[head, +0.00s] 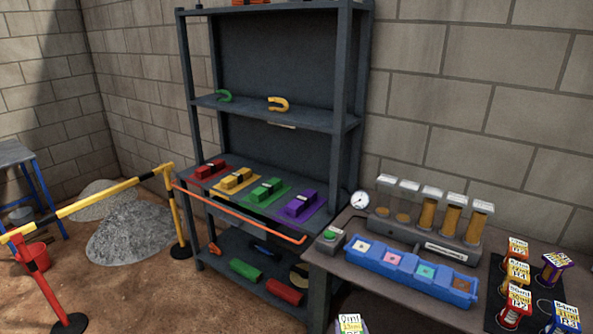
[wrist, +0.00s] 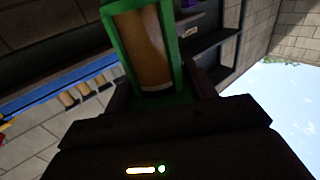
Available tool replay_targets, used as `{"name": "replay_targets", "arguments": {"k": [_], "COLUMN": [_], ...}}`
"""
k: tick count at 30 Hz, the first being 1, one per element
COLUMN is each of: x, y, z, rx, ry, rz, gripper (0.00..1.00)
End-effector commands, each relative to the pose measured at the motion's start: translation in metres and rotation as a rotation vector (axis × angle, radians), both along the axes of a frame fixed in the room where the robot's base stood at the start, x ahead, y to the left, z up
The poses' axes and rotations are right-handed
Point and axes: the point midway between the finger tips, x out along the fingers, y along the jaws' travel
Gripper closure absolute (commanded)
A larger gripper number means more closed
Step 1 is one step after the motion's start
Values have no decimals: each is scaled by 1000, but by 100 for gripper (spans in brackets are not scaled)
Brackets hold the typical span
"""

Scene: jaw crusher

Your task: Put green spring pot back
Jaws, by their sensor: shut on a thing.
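The green spring pot (wrist: 154,45) has a green frame around a brownish cylinder. It fills the upper middle of the wrist view, tilted a little. My gripper (wrist: 162,90) is shut on it, one dark finger at each side. In the head view my gripper does not show; a white and yellow label (head: 350,324) pokes in at the bottom edge, and I cannot tell for sure that it belongs to this pot. Several labelled pots with red, purple and blue parts stand on a black mat (head: 497,316) at the right; one red pot (head: 517,249) is at its back.
A blue tray (head: 408,271) with coloured squares lies on the bench (head: 325,262), before a rack of clear tubes (head: 432,215) and a gauge (head: 360,200). A dark shelf (head: 340,120) holds coloured blocks. An orange bar (head: 240,213) crosses its front. A barrier (head: 90,203) stands left.

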Motion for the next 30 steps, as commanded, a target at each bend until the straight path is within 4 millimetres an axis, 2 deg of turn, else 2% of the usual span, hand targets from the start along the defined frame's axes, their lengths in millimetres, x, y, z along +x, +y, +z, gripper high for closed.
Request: {"name": "replay_targets", "arguments": {"k": [5, 12, 14, 30], "x": [-3, -35, -41, -44], "y": [0, -2, -2, -2], "z": [-5, -46, -52, -54], "rx": [0, 1, 0, -1], "ry": [1, 3, 1, -2], "rz": [0, -2, -4, -5], "gripper": [78, 78, 78, 78]}}
